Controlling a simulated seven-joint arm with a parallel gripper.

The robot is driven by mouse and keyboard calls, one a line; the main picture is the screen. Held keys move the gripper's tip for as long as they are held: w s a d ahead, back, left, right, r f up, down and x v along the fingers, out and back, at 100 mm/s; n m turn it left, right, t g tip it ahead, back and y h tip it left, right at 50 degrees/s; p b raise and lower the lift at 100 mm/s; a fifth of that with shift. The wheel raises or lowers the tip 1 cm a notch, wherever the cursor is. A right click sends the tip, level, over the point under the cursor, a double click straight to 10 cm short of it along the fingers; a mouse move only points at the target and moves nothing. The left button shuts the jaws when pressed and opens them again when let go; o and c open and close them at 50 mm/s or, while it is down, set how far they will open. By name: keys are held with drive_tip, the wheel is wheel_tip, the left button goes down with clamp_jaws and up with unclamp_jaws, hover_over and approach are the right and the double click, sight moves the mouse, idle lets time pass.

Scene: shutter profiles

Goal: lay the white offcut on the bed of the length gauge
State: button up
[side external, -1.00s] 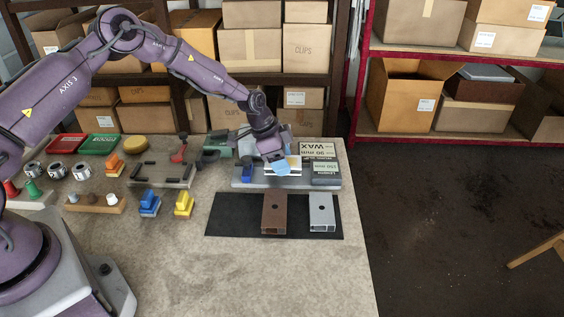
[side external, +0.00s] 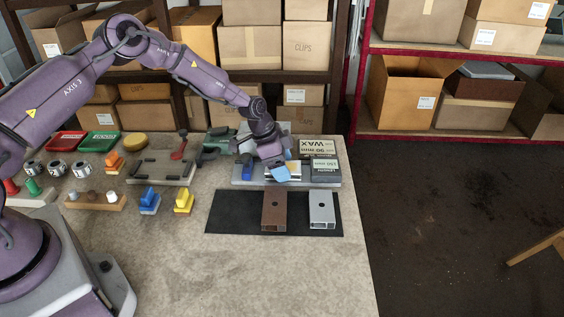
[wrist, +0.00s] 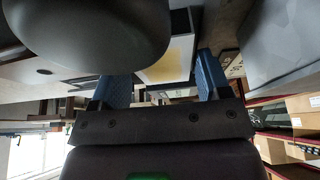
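The white offcut (side external: 296,172), a pale piece with a yellowish face, is between the blue fingers of my gripper (side external: 282,172), partly hidden by them. In the wrist view the offcut (wrist: 172,66) spans the space between the two blue fingers (wrist: 164,82), and my gripper looks shut on it. The offcut is over the middle of the gauge. I cannot tell whether it touches the bed.
A black mat (side external: 240,215) in front carries a brown profile (side external: 274,208) and a silver profile (side external: 321,208). A plate reading WAX (side external: 318,146) stands behind the gauge. To the left are a grey fixture (side external: 160,172), clamps and trays. The front of the table is clear.

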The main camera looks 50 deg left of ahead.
drive_tip(key=shift+w+a, duration=0.1)
drive_tip(key=shift+a, duration=0.1)
drive_tip(key=s+r+y, duration=0.1)
drive_tip(key=s+r, duration=0.2)
drive_tip(key=r, duration=0.5)
drive_tip(key=s+r+n+y, duration=0.1)
drive_tip(key=s+r, duration=0.3)
drive_tip(key=r, duration=0.3)
drive_tip(key=s+r+y, duration=0.1)
drive_tip(key=s+r, duration=0.2)
drive_tip(key=r, duration=0.5)
drive_tip(key=s+d+r+n+t, duration=0.1)
drive_tip(key=s+r+n, duration=0.3)
drive_tip(key=s, duration=0.8)
drive_tip(key=s+d+r+n+t, duration=0.1)
drive_tip(key=s+r+n, duration=0.3)
drive_tip(key=s, duration=0.8)
wheel_tip(320, 180, up, 2)
drive_tip(key=shift+s+d, duration=0.3)
drive_tip(key=shift+s, duration=0.1)
